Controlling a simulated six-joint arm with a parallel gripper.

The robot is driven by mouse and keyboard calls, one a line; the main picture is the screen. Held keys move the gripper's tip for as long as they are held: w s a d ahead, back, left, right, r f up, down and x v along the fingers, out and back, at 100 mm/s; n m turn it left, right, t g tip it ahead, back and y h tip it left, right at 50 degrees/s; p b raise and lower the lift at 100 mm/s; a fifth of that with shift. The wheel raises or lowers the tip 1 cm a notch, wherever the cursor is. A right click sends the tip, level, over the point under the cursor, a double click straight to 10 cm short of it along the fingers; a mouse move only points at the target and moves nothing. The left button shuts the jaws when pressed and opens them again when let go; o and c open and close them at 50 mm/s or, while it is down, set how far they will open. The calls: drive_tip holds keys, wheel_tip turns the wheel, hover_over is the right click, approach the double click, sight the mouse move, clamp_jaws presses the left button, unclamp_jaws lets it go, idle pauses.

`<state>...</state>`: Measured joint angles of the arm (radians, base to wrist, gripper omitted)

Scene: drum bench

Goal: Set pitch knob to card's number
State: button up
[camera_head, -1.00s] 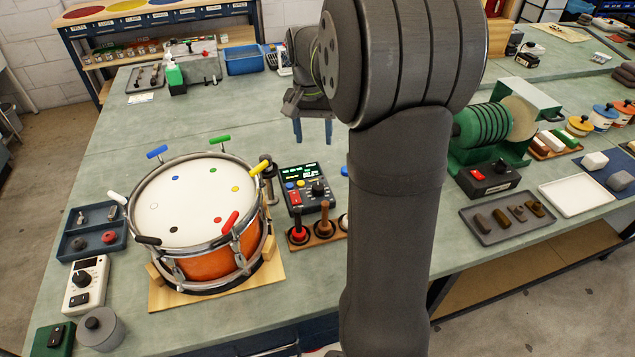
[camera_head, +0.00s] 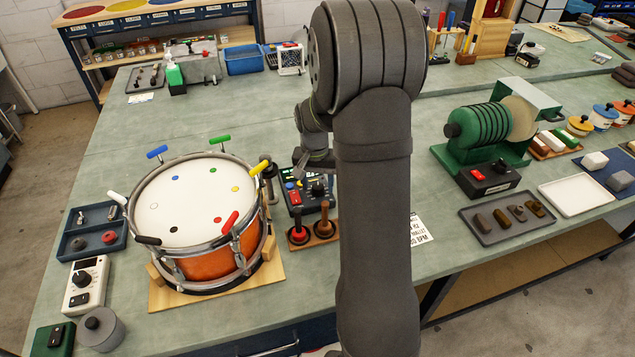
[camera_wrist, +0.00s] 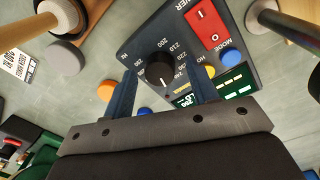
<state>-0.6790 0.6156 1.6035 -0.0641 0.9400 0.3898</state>
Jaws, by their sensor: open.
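The dark console (camera_head: 306,192) stands right of the drum, partly hidden by my arm. Its black round knob (camera_wrist: 160,68) shows in the wrist view, ringed by white numbers in the 200s and Hz lettering. A white pointer line on the knob faces the lower side of the picture. My gripper (camera_wrist: 160,76) is open, with one blue finger on each side of the knob in the picture; contact cannot be told. In the head view my gripper (camera_head: 306,165) is over the console, its fingers mostly hidden. A white printed card (camera_head: 418,230) lies right of my arm, partly covered; I cannot read it fully.
The orange drum (camera_head: 208,262) with coloured key handles stands close left. A wooden rack (camera_head: 313,236) with two upright handled tools is close in front of the console. A red switch (camera_wrist: 205,25) and coloured buttons sit near the knob. A green machine (camera_head: 490,135) stands right.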

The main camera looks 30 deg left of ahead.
drive_tip(key=c, duration=1)
drive_tip(key=shift+o, duration=0.2)
drive_tip(key=shift+n, duration=2.8)
drive_tip(key=o, duration=1)
drive_tip(key=shift+c, duration=0.2)
